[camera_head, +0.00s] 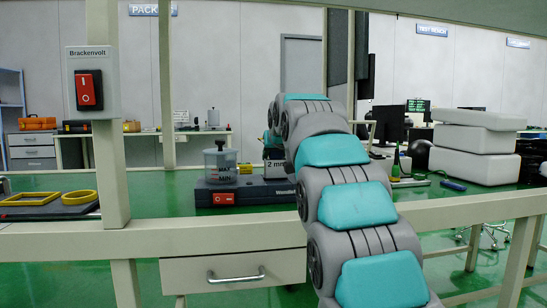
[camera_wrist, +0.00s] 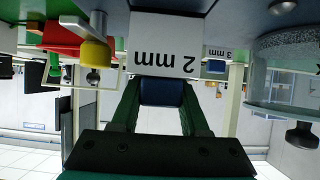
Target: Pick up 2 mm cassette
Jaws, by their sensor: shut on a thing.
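The 2 mm cassette shows in the upside-down wrist view as a white label face (camera_wrist: 165,42) with a dark blue grip part (camera_wrist: 163,93) in front. My gripper's green fingers (camera_wrist: 163,88) stand on both sides of this part and are shut on it. In the head view the "2 mm" label (camera_head: 276,166) shows at the dark machine base (camera_head: 255,191), partly behind my arm. My gripper is mostly hidden there by the arm. I cannot tell whether the cassette is clear of the base.
A clear jar (camera_head: 219,163) stands on the base's left part, above a red switch (camera_head: 223,198). A 3 mm label (camera_wrist: 217,53) shows behind in the wrist view. Yellow frames (camera_head: 45,198) lie at left. White boxes (camera_head: 472,152) stack at right. A bench post (camera_head: 112,175) stands left.

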